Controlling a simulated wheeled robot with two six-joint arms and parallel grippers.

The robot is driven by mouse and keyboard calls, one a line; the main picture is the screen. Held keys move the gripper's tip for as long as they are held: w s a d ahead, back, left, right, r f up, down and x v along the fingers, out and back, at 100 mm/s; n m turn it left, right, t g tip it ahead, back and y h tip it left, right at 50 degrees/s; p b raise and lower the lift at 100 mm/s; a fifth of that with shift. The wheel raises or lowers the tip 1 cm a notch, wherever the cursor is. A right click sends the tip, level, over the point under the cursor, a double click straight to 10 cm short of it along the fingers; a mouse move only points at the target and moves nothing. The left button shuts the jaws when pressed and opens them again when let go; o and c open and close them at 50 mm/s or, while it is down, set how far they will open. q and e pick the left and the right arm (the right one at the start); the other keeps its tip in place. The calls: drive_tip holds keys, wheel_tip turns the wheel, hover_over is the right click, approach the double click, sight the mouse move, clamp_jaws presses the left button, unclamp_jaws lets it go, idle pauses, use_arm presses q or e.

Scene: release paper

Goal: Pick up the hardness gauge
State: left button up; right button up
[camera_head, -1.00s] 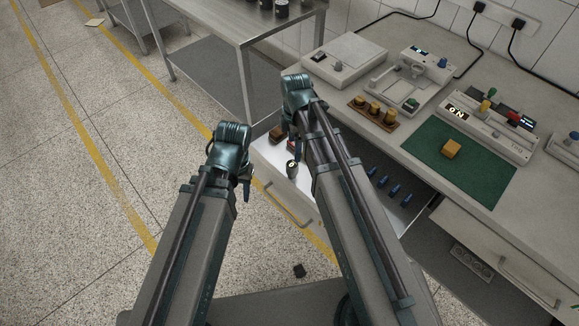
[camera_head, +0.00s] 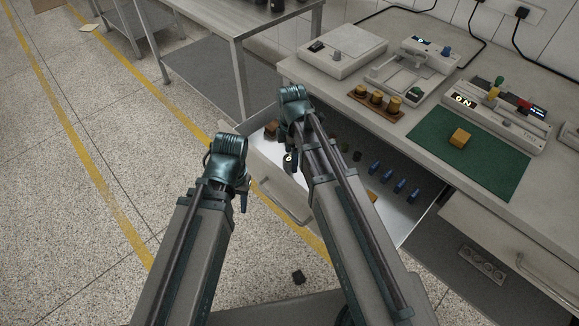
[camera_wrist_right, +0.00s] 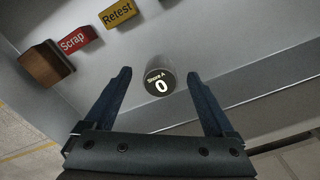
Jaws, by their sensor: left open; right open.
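The hardness gauge, a dark cylinder with a light "Shore A 0" display (camera_wrist_right: 161,86), stands in the open drawer, at its left part in the head view (camera_head: 289,160). My right gripper (camera_head: 291,137) is above the drawer, close over the gauge. In the right wrist view the gripper (camera_wrist_right: 159,76) is open, with one finger on either side of the gauge in the picture. I cannot tell whether the fingertips are level with it. Neither finger appears to touch it. My left gripper (camera_head: 243,195) hangs over the floor, left of the drawer, and looks empty.
A brown block (camera_wrist_right: 46,64), a red "Scrap" label (camera_wrist_right: 74,41) and a yellow "Retest" label (camera_wrist_right: 118,13) are beside the gauge. Several blue pieces (camera_head: 387,181) lie further right in the drawer. The drawer's front wall (camera_wrist_right: 245,88) is close to the gripper.

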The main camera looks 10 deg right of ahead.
sight(290, 166)
drive_tip(key=shift+a+f+b, duration=0.2)
drive_tip(key=shift+f+b, duration=2.4)
drive_tip(key=shift+f, duration=0.05)
drive_tip(key=shift+r, duration=0.1)
clamp_jaws()
